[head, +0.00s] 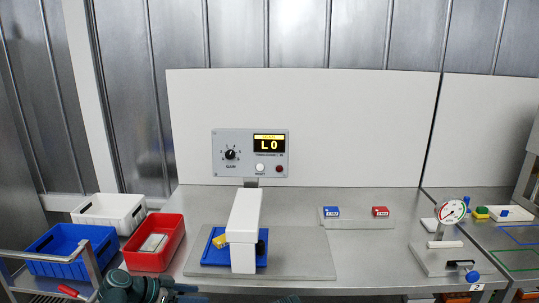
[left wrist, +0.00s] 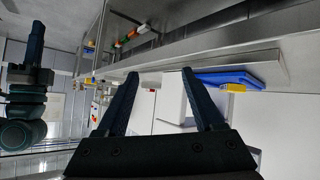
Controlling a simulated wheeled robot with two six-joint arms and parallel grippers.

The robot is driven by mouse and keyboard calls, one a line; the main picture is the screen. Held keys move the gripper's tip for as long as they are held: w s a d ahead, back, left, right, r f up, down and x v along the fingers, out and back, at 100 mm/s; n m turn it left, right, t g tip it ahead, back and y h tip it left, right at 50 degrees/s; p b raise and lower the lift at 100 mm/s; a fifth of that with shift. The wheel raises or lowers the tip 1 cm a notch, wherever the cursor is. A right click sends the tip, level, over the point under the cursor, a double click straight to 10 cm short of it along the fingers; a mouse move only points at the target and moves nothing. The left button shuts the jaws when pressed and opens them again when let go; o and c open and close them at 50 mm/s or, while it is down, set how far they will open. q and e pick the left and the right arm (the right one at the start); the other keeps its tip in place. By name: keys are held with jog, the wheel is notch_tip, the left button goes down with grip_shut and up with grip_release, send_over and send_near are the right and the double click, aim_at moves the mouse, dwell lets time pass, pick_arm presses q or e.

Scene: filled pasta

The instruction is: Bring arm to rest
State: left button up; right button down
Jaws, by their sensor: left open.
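My left gripper (head: 180,289) is at the bottom left of the head view, low at the front edge of the bench. In the left wrist view my left gripper (left wrist: 160,73) has its two dark fingers spread wide, with nothing between them. Another dark arm part of mine stands at the left of that view; whether its gripper is open or shut does not show.
A red bin (head: 178,226), a blue bin (head: 104,237) and a white bin (head: 136,205) stand at the left. A white machine (head: 243,225) stands over a blue tray (head: 214,258) on a grey plate (head: 310,255). A gauge stand (head: 433,262) is at the right.

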pick_arm(q)
jog(key=s+d+f+n+g+y+p, duration=0.2)
jog(key=s+d+g+y, duration=0.1)
jog(key=s+d+y, duration=0.2)
jog(key=s+d+f+n+g+y+p, duration=0.2)
jog(key=s+d+y, duration=0.3)
jog(key=s+d, duration=0.5)
jog(key=shift+s+d+f+n+g+y, duration=0.2)
jog(key=shift+s+f+n+g+y, duration=0.1)
jog(key=shift+s+f+n+g, duration=0.25)
jog(key=shift+w, duration=0.1)
